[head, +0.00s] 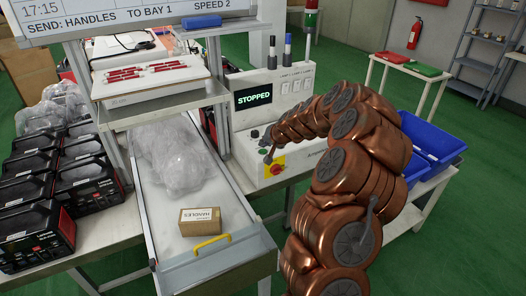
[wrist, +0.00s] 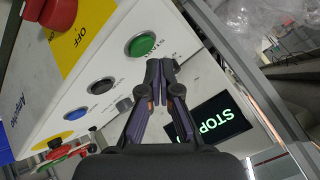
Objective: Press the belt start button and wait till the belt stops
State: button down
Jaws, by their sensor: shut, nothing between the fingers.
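The control box (head: 282,90) stands right of the belt in the head view. Its display (head: 253,97) reads STOPPED; part of it also shows in the wrist view (wrist: 222,116). The green button (wrist: 140,45) sits on the panel in the wrist view, its label partly cut by my gripper. My gripper (wrist: 160,68) is shut and empty, its tips just below and right of the green button; contact is not visible. In the head view my gripper (head: 267,156) is at the panel's left. The belt (head: 172,225) carries a HANDLES box (head: 200,221) and a plastic-wrapped bundle (head: 168,157).
A red switch on yellow (head: 275,167) sits below my gripper. Black (wrist: 103,86) and blue (wrist: 76,114) buttons sit on the same panel. Packaged black units (head: 40,235) line the left; blue bins (head: 425,145) stand right of my arm.

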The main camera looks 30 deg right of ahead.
jog(key=shift+f, duration=0.1)
dwell(0.6)
jog(key=shift+f+b, duration=0.35)
jog(key=shift+b, duration=0.2)
